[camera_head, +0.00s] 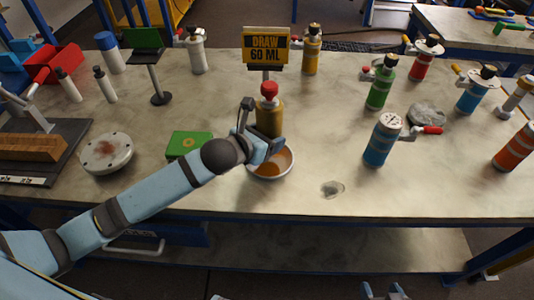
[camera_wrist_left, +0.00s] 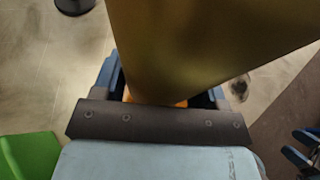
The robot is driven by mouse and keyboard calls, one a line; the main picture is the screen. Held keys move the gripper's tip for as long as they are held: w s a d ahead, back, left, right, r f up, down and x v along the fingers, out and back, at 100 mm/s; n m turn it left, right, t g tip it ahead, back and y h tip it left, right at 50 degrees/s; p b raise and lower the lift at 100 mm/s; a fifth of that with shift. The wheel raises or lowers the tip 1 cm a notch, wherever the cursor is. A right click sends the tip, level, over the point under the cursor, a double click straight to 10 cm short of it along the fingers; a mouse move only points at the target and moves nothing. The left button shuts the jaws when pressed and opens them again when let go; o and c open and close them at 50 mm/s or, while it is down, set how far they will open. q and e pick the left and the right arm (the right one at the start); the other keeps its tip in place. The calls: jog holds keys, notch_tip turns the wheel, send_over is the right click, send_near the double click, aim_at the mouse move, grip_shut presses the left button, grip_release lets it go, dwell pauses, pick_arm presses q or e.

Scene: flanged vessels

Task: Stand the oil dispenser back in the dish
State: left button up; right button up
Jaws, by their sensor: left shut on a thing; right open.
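The oil dispenser (camera_head: 269,118) is a golden-yellow bottle with a red top, roughly upright in the head view. My left gripper (camera_head: 263,143) is shut on it, low on its body. In the left wrist view the golden body (camera_wrist_left: 200,40) fills the upper middle, between the fingers of my left gripper (camera_wrist_left: 165,95). The dish (camera_head: 270,177) is a round, pale-rimmed bowl with orange-brown oil in it, just below the dispenser. The gripper hides the dispenser's foot, so I cannot tell whether it touches the dish. My right gripper (camera_head: 385,293) is open and empty at the bottom edge, away from the table.
A sign reading "DRAW 60 ML" (camera_head: 267,45) stands behind the dispenser. A green box (camera_head: 188,144) and a round white flange (camera_head: 107,153) lie to the left. A blue bottle (camera_head: 382,140) and several coloured vessels stand to the right.

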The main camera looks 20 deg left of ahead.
pick_arm(q)
jog(key=shift+f+b, duration=0.45)
jog(key=shift+f, duration=2.2)
pick_arm(e)
jog(key=shift+w, duration=0.1)
pick_arm(q)
jog(key=shift+f, duration=0.1)
jog(key=o, duration=1.2)
jog(key=shift+f, duration=0.1)
jog(key=shift+c, duration=0.2)
pick_arm(e)
jog(key=shift+f, duration=0.2)
pick_arm(q)
jog(key=p+v, duration=0.1)
jog(key=v, duration=1.1)
pick_arm(e)
jog(key=shift+r, duration=0.25)
pick_arm(q)
jog(key=shift+s, duration=0.1)
